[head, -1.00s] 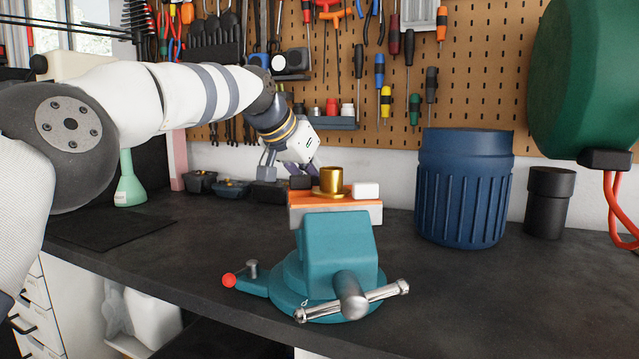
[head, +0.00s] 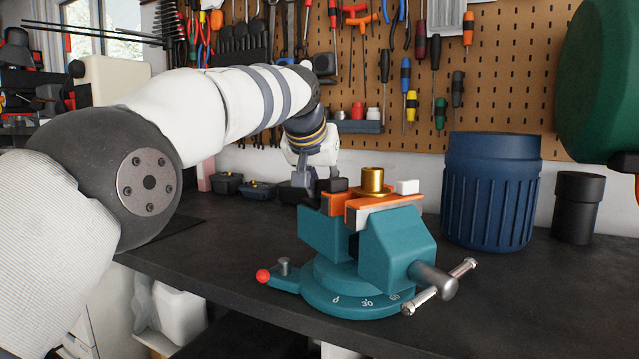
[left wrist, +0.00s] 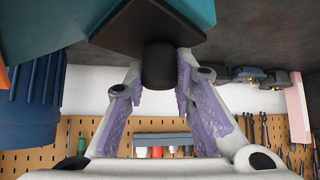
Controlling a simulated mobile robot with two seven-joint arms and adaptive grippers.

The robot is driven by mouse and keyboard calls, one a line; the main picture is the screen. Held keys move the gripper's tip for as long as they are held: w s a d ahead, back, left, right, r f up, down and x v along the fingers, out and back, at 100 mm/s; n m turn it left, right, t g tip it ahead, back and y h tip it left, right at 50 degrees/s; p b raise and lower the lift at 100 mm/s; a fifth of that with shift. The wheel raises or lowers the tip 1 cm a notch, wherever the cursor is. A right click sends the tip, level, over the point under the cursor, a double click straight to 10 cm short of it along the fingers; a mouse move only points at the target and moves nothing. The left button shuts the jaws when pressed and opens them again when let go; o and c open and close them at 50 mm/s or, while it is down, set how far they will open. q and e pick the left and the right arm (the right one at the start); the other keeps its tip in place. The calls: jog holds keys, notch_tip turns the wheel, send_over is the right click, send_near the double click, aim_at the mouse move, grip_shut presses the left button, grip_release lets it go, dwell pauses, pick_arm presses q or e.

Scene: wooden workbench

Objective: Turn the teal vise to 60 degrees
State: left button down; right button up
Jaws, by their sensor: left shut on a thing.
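The teal vise (head: 395,245) stands on the dark bench, its handle end pointing to the front right. Its round base shows the marks 0, 30 and 60; I cannot tell the exact reading. A lever with a red tip (head: 263,276) sticks out at the base's left. My left gripper (head: 318,180) is behind the vise at its rear end. In the left wrist view, its purple-padded fingers are on both sides of a dark knob (left wrist: 159,66) under the teal body, and shut on it. The head view hides this contact. My right gripper is not in view.
A blue ribbed bin (head: 490,190) and a black canister (head: 577,207) stand at the right. Small dark trays (head: 257,190) lie behind. The bench front right is clear.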

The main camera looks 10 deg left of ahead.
pick_arm(q)
jog(key=shift+s+a+n, duration=0.2)
jog(key=shift+a+n, duration=0.05)
jog(key=shift+n, duration=0.05)
dwell(0.5)
jog(key=c, duration=1.3)
grip_release()
jog(key=shift+s+r, duration=0.1)
jog(key=v, duration=1.1)
jog(key=shift+s+d+r, duration=0.2)
jog(key=shift+s, duration=0.1)
